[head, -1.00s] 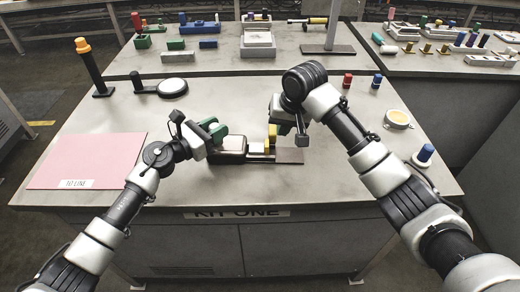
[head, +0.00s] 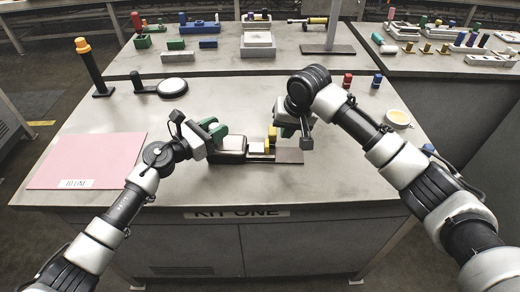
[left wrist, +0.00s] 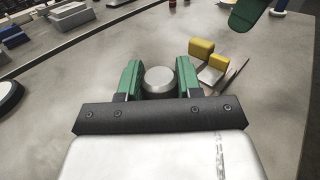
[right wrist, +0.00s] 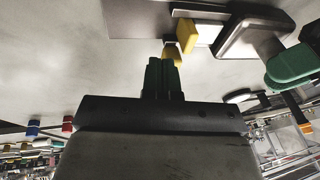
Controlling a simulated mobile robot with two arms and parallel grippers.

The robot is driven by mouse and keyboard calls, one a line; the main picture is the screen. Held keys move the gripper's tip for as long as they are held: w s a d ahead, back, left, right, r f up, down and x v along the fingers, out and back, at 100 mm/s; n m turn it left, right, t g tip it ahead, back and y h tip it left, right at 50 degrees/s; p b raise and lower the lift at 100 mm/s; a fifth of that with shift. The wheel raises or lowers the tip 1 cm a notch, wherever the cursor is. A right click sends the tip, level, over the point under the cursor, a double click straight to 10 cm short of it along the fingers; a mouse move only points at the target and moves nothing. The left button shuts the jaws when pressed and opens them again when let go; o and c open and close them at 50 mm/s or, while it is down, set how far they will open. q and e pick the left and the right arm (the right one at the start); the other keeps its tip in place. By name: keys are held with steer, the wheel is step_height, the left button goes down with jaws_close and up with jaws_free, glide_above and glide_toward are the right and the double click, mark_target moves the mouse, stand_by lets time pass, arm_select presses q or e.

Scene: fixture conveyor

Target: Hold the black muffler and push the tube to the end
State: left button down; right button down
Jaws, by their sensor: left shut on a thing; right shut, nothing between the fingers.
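The black muffler (head: 231,157), with a pale top, stands at the table's front edge. My left gripper (left wrist: 160,68) is shut on it; a silver round end shows between the green fingers in the left wrist view. Right of the muffler is a short white piece (head: 257,147), which seems to be the tube, with yellow blocks (head: 272,134) beside it. Both also show in the right wrist view, the white piece (right wrist: 208,33) next to the muffler (right wrist: 246,36). My right gripper (right wrist: 163,64) is shut and empty close to a yellow block; I cannot tell whether they touch.
A pink mat (head: 88,160) lies at the left. A round white-topped disc (head: 172,87), a black post with an orange cap (head: 93,68) and red and blue pegs (head: 347,80) stand further back.

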mark_target(277, 153)
steer(key=shift+f, duration=3.1)
steer(key=shift+a, duration=1.15)
steer(key=shift+d, duration=0.1)
steer(key=shift+d, duration=0.45)
step_height(277, 153, up, 7)
